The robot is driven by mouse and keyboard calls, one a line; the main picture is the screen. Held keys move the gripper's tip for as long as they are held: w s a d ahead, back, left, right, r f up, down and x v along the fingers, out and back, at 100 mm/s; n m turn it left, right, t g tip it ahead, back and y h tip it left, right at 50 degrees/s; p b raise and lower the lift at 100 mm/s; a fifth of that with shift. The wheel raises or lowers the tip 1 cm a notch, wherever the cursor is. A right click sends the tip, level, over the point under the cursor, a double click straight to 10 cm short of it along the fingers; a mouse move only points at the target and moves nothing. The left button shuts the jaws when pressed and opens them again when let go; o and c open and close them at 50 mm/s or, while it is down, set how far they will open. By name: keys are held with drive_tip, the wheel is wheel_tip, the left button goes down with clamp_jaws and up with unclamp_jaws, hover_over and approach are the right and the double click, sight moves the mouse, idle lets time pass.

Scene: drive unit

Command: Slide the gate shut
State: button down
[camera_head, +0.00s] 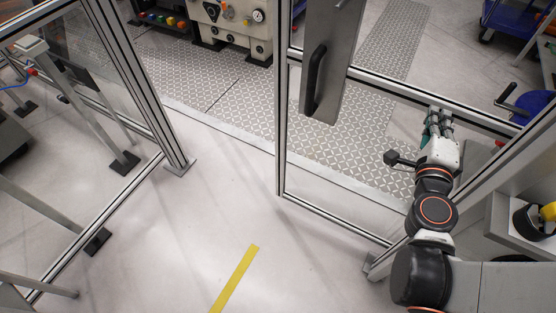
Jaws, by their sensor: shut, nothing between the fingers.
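The gate (281,130) is an aluminium-framed sliding panel right of centre, with a grey plate and a black bar handle (315,80) near its left upright. A wide gap of bare floor lies between that upright and the left fence post (165,110), so the gate stands open. My gripper (437,114) is at the right, by the gate's horizontal rail (400,88) and well to the right of the handle. It looks shut and empty. Whether it touches the rail I cannot tell; its fingertips are small and partly hidden.
A beige machine (235,28) with a gauge stands beyond the opening on patterned floor plates (190,72). A yellow floor strip (235,280) lies in front. A grey shelf (520,225) holding a yellow and black item is close to my arm at right. The opening's floor is clear.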

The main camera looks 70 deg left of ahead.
drive_tip(key=s+a+n+g+y, duration=0.35)
drive_tip(key=s+a, duration=0.75)
drive_tip(key=s, duration=0.5)
drive_tip(key=w+a+b, duration=0.2)
drive_tip(key=a+b, duration=0.1)
drive_tip(key=a, duration=0.8)
drive_tip(key=shift+a+m, duration=0.3)
drive_tip(key=shift+m, duration=0.15)
drive_tip(key=shift+a+g, duration=0.1)
drive_tip(key=shift+g, duration=0.15)
